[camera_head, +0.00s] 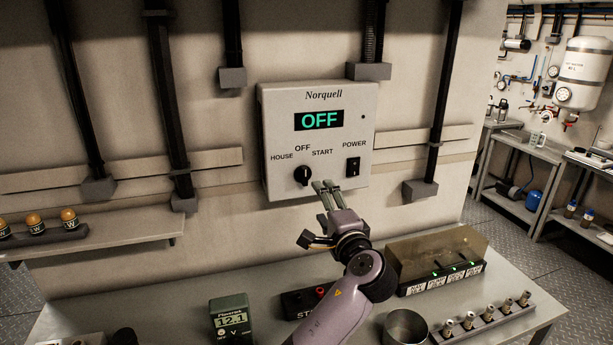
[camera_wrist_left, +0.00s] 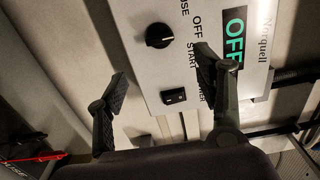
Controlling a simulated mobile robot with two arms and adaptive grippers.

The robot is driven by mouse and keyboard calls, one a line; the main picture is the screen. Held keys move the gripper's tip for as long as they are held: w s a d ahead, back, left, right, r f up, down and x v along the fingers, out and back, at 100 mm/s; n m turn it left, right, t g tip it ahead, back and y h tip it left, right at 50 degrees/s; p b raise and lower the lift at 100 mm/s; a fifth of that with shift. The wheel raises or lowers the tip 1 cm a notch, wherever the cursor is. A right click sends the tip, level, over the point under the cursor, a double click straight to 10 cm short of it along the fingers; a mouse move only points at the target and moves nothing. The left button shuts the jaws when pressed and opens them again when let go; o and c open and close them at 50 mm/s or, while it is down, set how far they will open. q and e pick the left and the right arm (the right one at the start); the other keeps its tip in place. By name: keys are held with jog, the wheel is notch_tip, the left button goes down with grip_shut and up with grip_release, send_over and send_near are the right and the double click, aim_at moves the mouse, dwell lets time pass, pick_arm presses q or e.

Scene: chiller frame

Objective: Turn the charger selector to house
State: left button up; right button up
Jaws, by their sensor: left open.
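The charger panel (camera_head: 275,120), a pale box labelled Norquell, hangs on the wall, its display (camera_head: 319,120) reading OFF in green. The round black selector knob (camera_head: 302,175) sits at its lower left below the labels HOUSE, OFF and START. Its light mark points up, toward OFF. The knob also shows in the left wrist view (camera_wrist_left: 159,35). My left gripper (camera_head: 325,186) is open and empty, in front of the panel just right of the knob. In the left wrist view its fingers (camera_wrist_left: 160,74) are spread, with the knob beyond them. My right gripper is out of view.
A black power switch (camera_head: 352,166) is on the panel, right of the knob. On the bench below are a green meter (camera_head: 230,318) reading 12.1, a covered charger-like box (camera_head: 437,255), a metal cup (camera_head: 405,327) and a rack of several small cylinders (camera_head: 485,320).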

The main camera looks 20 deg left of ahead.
aim_at(306, 179)
pick_arm(q)
jog(key=p+x, duration=0.3)
jog(key=x, duration=1)
jog(key=shift+c, duration=0.3)
jog(key=c, duration=1.1)
jog(key=shift+f, duration=0.15)
